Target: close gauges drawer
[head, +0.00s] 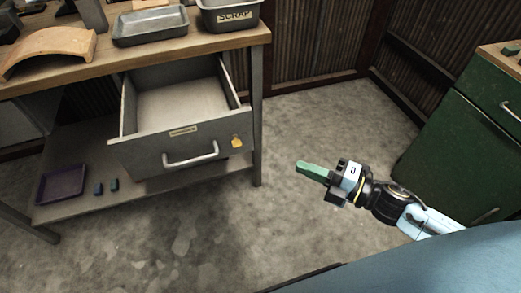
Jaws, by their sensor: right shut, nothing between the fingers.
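The grey metal gauges drawer (150,154) is pulled out from under the wooden workbench (195,45) in the head view. Its inside looks empty. Its front carries a silver bar handle (190,155), a small label and a yellow tag (237,142). The label is too small to read. My right gripper (302,167) is to the right of the drawer front, apart from it, over the bare floor. Its green fingers are shut with nothing between them and point left toward the drawer. My left gripper is not in view.
On the bench are a grey tray (150,27), a bin marked SCRAP (232,16) and a curved wooden piece (48,50). A purple tray (62,185) lies on the lower shelf. A green cabinet (455,130) stands at right. The floor between is clear.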

